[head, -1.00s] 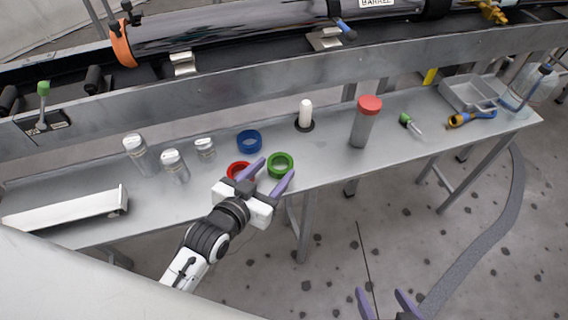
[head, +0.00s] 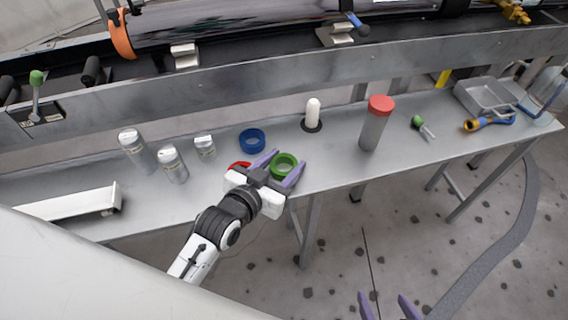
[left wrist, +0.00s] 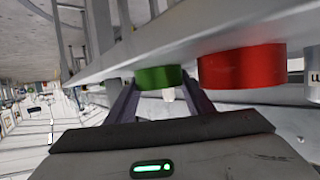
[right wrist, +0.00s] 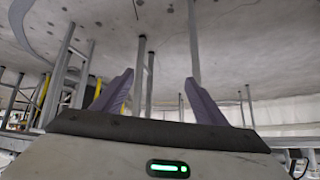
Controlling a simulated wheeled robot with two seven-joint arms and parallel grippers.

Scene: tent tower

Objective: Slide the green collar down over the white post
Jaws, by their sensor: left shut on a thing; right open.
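The green collar (head: 284,161) is a ring at the front part of the metal bench. My left gripper (head: 284,167) is shut on it, one purple finger on each side. In the left wrist view the green collar (left wrist: 160,77) sits between the fingers. I cannot tell whether it touches the bench. The white post (head: 312,108) stands upright on a dark round base, behind and to the right of the collar, with nothing around it. A pale piece, possibly the post (left wrist: 168,94), shows below the collar in the left wrist view. My right gripper (right wrist: 160,95) is open and empty, away from the bench.
A red ring (head: 238,167) lies close beside my left gripper, partly hidden. A blue ring (head: 252,140) lies behind it. A red-capped cylinder (head: 374,125) stands right of the post. Several small jars (head: 172,164) stand at left. Bench between collar and post is clear.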

